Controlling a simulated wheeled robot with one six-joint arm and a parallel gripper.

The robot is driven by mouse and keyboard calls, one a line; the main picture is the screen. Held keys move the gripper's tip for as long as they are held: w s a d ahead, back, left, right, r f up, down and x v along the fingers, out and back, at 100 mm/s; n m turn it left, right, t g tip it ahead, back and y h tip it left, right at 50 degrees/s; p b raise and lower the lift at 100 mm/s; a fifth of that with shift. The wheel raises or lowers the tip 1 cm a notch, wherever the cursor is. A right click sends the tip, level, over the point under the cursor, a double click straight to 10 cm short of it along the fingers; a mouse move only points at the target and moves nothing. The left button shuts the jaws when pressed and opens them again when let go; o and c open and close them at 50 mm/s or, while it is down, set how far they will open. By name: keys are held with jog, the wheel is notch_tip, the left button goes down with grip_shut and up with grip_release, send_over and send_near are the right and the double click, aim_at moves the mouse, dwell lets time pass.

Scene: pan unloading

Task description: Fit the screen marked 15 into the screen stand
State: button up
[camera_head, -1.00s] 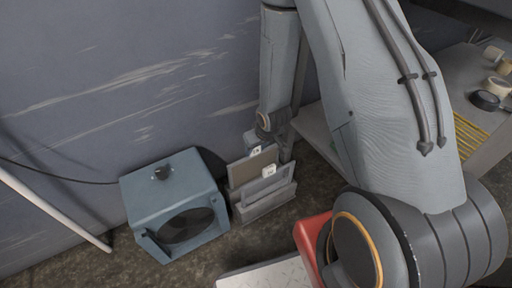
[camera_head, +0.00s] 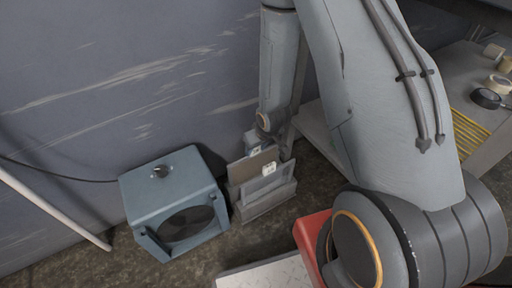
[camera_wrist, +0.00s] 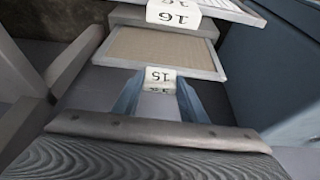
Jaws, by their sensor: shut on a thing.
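The screen marked 15 (camera_wrist: 160,50) is a tan panel in a pale frame, with its white label at the edge nearest me in the wrist view. It is also in the head view (camera_head: 252,166), upright behind a grey screen (camera_head: 268,182) at the screen stand (camera_head: 266,205). My gripper (camera_wrist: 160,92) is shut on the label edge of screen 15, with one blue finger on each side of the label. In the head view my gripper (camera_head: 253,146) is small and partly hidden at the top of that screen. Whether the screen's lower edge is fully seated is hidden.
A blue box with a round dark opening (camera_head: 178,210) stands close to the stand's left. The wall (camera_head: 120,85) is close behind. A grey table with tape rolls (camera_head: 497,84) is at the right.

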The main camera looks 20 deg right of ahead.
jog(key=o, duration=1.2)
jog(key=p+v, duration=0.3)
jog(key=v, duration=0.4)
jog(key=shift+s+r, duration=0.2)
jog(key=shift+r, duration=0.15)
